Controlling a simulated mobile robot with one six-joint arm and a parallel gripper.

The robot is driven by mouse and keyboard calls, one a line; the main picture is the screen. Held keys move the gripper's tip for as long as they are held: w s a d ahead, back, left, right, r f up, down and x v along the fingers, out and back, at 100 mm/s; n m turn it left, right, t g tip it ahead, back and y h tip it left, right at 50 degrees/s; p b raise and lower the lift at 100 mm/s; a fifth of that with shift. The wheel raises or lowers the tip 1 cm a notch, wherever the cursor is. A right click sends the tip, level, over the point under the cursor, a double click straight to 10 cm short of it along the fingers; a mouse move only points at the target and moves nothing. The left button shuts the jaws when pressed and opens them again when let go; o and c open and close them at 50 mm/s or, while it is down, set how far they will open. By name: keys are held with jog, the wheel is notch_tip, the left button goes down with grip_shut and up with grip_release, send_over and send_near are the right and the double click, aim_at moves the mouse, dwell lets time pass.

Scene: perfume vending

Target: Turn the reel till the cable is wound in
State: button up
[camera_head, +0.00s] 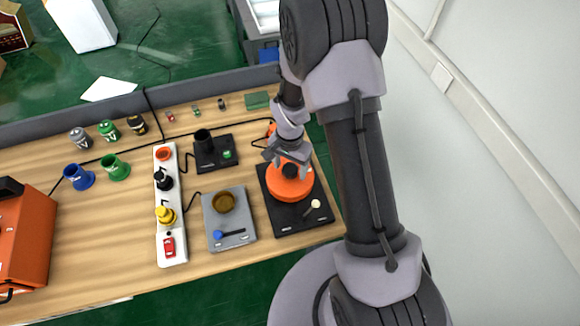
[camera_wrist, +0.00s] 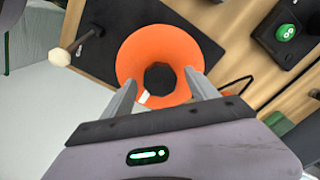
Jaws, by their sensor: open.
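The orange reel (camera_head: 293,188) sits on a black base plate (camera_head: 275,222) near the table's right end. It has a dark round hub, seen from above in the wrist view, where the reel (camera_wrist: 140,50) also shows a small white mark. A lever with a pale knob (camera_head: 316,204) stands on the plate; the knob also shows in the wrist view (camera_wrist: 60,57). My gripper (camera_wrist: 160,78) is open over the reel, its fingers on either side of the hub. I cannot tell whether they touch it. A black cable (camera_wrist: 236,84) runs beside the reel; its wound length is unclear.
A grey plate with a brown bowl (camera_head: 225,202), a white strip with buttons (camera_head: 170,235) and a black device (camera_head: 214,152) stand left of the reel. Further left are coloured cups and an orange box (camera_head: 25,237). A white wall lies right.

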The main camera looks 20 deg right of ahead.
grip_shut()
dwell(0.3)
dwell(0.3)
